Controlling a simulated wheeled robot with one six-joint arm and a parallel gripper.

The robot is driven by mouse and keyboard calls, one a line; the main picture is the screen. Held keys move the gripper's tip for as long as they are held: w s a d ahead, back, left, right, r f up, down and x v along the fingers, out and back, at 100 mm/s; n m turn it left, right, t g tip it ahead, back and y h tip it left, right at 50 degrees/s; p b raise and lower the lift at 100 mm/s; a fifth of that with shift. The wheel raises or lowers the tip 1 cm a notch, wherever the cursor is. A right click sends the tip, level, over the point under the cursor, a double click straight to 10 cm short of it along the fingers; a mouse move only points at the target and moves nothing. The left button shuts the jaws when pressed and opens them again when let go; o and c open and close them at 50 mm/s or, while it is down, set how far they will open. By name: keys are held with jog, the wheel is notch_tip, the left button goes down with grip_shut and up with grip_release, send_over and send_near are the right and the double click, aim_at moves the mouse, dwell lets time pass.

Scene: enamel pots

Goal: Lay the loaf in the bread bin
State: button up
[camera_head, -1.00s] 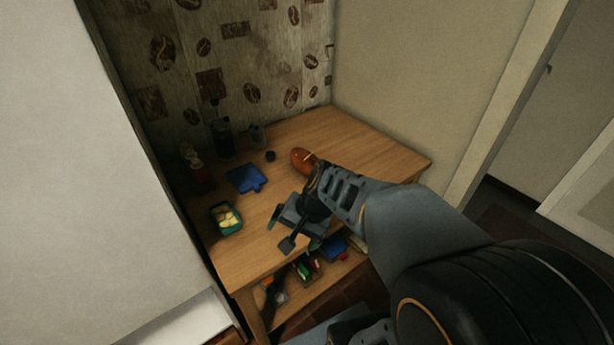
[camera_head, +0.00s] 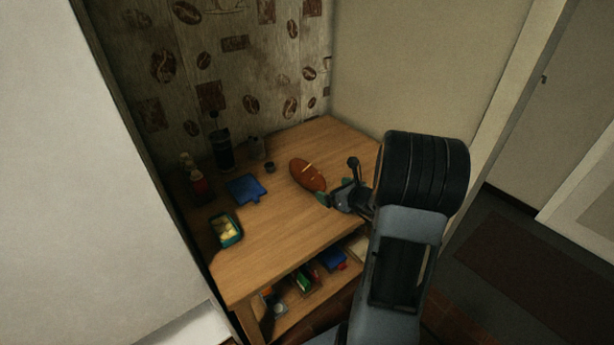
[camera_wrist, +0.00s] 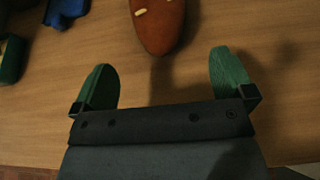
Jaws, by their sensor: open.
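The loaf (camera_head: 307,174) is brown and oblong with pale marks on top. It lies on the wooden table towards the back right. In the wrist view the near end of the loaf (camera_wrist: 158,28) shows at the top, beyond and between my fingertips. My gripper (camera_head: 326,196) is open and empty, low over the table just in front of the loaf. Its green finger pads also show in the wrist view (camera_wrist: 164,78), wide apart and not touching the loaf. I cannot make out a bread bin for certain in any view.
A blue board (camera_head: 245,188) lies left of the loaf. A teal container with yellow pieces (camera_head: 226,231) sits at the left edge. A dark bottle (camera_head: 222,152), a red bottle (camera_head: 199,187) and a small dark cup (camera_head: 269,167) stand behind. The lower shelf (camera_head: 303,302) holds several items. The table's front middle is clear.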

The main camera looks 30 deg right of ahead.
aim_at(322, 185)
jog(key=shift+x, duration=4.65)
jog(key=shift+s, duration=0.1)
jog(key=shift+c, duration=0.2)
jog(key=c, duration=1.2)
jog(key=shift+r, duration=0.15)
